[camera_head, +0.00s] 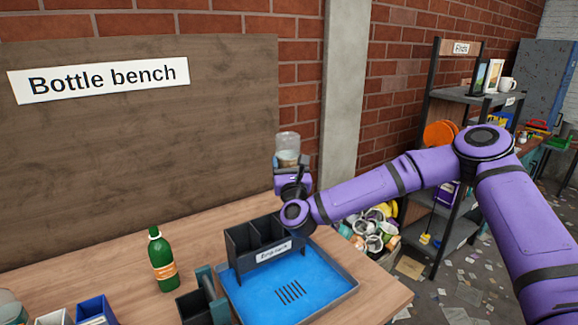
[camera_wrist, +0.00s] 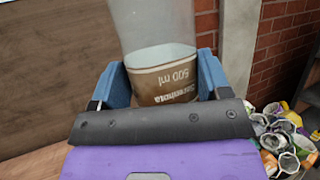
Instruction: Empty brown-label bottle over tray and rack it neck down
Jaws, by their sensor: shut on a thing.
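My gripper (camera_head: 291,180) is shut on a clear bottle (camera_head: 288,146) with a brown label, held well above the bench, behind the rack in the head view. In the wrist view the bottle (camera_wrist: 152,28) sits between the blue jaws (camera_wrist: 161,82); its brown label (camera_wrist: 162,78) reads 500 ml. Its neck does not show clearly, and I cannot tell whether it holds liquid. The blue tray (camera_head: 325,292) lies on the bench with a slotted drain. The dark rack (camera_head: 240,262) stands at the tray's back edge; its visible compartments look empty.
A green bottle (camera_head: 162,262) stands upright on the bench, left of the tray. Small bins (camera_head: 95,311) and a dark holder (camera_head: 195,308) are at the front left. A wooden board (camera_head: 140,160) rises behind. A shelf (camera_head: 470,97) stands at right.

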